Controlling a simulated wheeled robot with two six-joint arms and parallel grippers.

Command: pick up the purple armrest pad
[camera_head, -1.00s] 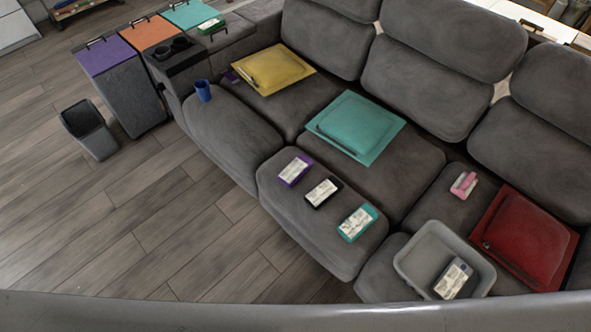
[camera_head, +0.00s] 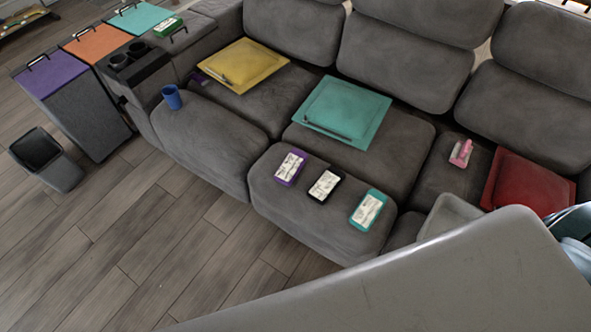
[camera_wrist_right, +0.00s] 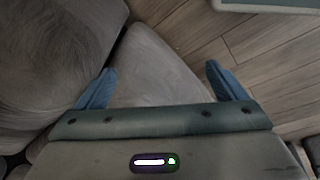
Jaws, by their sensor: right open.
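The purple armrest pad (camera_head: 50,77) is a flat purple panel with a dark handle on its top. It lies on top of a grey upright block at the far left of the head view, beside an orange pad (camera_head: 96,43) and a teal pad (camera_head: 143,18). My right gripper (camera_wrist_right: 161,85) shows in the right wrist view with its two blue fingers wide apart and nothing between them. It is over grey upholstery and wood floor, and the purple pad is not in that view. My left gripper is not in view.
A dark bin (camera_head: 47,160) stands on the floor in front of the purple pad's block. A blue cup (camera_head: 172,97) stands on the grey sofa (camera_head: 205,135). Wood floor (camera_head: 130,240) is clear at lower left. A grey part of mine covers the lower right.

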